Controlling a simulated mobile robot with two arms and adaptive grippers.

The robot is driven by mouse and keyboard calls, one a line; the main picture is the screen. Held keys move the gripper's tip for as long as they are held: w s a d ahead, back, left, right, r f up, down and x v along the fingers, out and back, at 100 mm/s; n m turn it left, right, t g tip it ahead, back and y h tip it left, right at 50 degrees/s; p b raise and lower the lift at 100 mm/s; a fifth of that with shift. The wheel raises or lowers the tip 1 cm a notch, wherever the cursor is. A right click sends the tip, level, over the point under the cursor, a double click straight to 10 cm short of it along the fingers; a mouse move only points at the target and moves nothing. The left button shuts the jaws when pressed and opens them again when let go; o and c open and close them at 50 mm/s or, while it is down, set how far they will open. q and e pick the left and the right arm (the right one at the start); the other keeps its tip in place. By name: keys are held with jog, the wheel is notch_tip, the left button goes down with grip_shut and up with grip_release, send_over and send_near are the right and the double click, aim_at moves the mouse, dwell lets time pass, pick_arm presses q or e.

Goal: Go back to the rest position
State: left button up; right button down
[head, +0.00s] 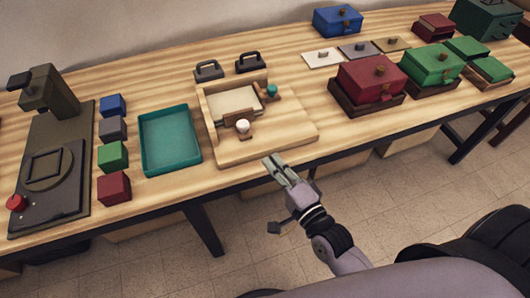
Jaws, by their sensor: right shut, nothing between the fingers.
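My right gripper (274,166) is in front of the long wooden table, over the floor by its front edge. Its fingers are shut with nothing between them. It appears just in front of the wooden fixture (290,146), and I cannot tell the exact gap to the table edge. My left gripper is not in view.
The table (180,104) carries a dark press machine (80,110), a teal tray (171,172), a wooden fixture with knobs, and a red box (370,85) and a green box (432,65) to the right. Several coloured cubes stand beside the tray. Open floor (160,258) lies in front.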

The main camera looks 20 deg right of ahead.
jog(key=s+d+f+n+g+h, duration=0.1)
jog(key=s+f+n+g, duration=0.2)
jog(key=f, duration=0.8)
jog(key=s+d+f+n+g, duration=0.1)
jog(key=s+f+n+g, duration=0.2)
jog(key=f, duration=0.7)
jog(key=s+d+f+n+g+h, duration=0.1)
jog(key=s+f+n+g, duration=0.2)
jog(key=f, duration=0.8)
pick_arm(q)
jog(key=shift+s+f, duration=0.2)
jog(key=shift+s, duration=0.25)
pick_arm(e)
jog(key=s+d+f+n+g+h, duration=0.1)
jog(key=s+d+f+n+g, duration=0.1)
jog(key=s+f, duration=0.7)
jog(key=s+d+f+n+g+h, duration=0.1)
jog(key=s+d+f+n+g, duration=0.2)
jog(key=s+f, duration=0.7)
jog(key=s+n+g, duration=0.2)
jog(key=s+n, duration=0.2)
jog(key=s, duration=0.3)
jog(key=shift+d+f+g, duration=0.15)
jog(key=shift+d+g, duration=0.15)
jog(key=shift+d, duration=0.05)
